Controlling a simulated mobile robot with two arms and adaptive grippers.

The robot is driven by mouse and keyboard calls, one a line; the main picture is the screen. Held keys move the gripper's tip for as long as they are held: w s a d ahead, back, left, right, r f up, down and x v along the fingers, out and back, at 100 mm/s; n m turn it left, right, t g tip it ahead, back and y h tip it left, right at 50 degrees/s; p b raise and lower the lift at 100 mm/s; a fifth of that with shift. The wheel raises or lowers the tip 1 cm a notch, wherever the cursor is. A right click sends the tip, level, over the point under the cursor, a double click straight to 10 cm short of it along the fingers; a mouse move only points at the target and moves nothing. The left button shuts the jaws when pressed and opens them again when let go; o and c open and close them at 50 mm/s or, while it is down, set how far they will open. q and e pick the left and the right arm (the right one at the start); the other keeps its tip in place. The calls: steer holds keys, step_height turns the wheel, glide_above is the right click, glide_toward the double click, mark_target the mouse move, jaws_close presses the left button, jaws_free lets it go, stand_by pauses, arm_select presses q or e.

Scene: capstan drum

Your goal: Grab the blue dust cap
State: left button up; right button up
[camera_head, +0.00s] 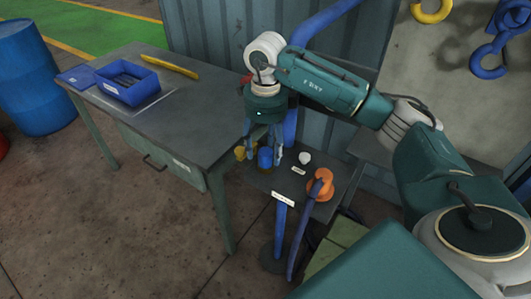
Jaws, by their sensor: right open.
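The blue dust cap (265,158) appears as a small blue cylinder on a small dark stand (342,181) beside the workbench. My right gripper (263,153) points down over it from above. Its fingers are open, one on each side of the cap in this view. I cannot tell whether either finger touches the cap. My left gripper is not in view.
A yellow piece (240,153) is left of the cap; a white piece (304,158) and an orange piece (320,185) are to the right. The workbench (205,100) holds a blue bin (127,88) and a yellow bar (170,66). A corrugated wall stands behind.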

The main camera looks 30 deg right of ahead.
steer(key=shift+f, duration=1.25)
steer(key=c, duration=1.1)
steer(key=shift+o, duration=0.2)
steer(key=shift+r, duration=0.1)
